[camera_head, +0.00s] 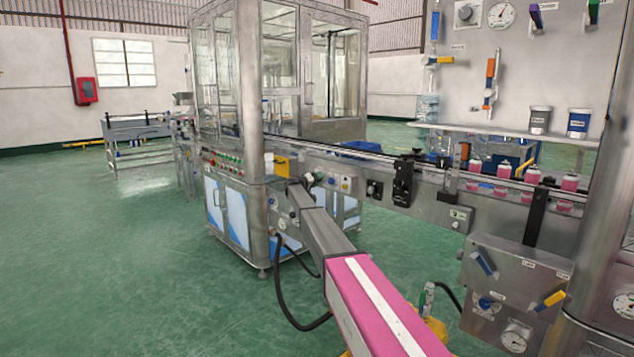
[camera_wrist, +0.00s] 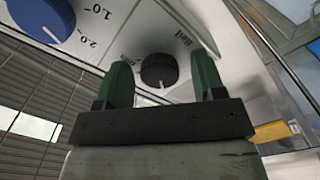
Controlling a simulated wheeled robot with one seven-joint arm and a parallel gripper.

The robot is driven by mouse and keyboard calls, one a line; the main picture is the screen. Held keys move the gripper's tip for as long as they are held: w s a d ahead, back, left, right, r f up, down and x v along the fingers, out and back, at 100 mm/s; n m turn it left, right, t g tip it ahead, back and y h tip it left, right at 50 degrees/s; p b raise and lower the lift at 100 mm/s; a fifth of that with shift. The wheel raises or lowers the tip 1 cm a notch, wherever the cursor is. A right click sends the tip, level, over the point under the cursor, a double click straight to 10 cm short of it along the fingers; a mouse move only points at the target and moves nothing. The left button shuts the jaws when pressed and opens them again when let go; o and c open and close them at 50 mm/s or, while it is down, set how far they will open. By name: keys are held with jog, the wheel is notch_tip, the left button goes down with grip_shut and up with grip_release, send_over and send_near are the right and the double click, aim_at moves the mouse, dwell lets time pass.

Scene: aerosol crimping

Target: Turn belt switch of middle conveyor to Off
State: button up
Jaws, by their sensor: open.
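In the wrist view a round black knob (camera_wrist: 157,70) with a white pointer mark sits on a light panel, beside the lettering "Belt". A second small label beside it is too blurred to read. My gripper (camera_wrist: 161,63) is open, with one dark green finger on each side of the knob. I cannot tell whether the fingers touch it. In the head view my gripper (camera_head: 310,180) is small, near the control panel on the front of the middle conveyor (camera_head: 385,168). The black knob cannot be made out there.
A large blue dial (camera_wrist: 40,18) with a numbered scale is close to the knob in the wrist view. In the head view a glass-walled machine (camera_head: 245,80) stands behind and left of my gripper. Pink bottles (camera_head: 502,172) stand on the conveyor at right. The green floor at left is clear.

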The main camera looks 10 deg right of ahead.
jog(key=v, duration=1)
jog(key=shift+s+a, duration=0.2)
jog(key=shift+a, duration=0.1)
dwell(0.9)
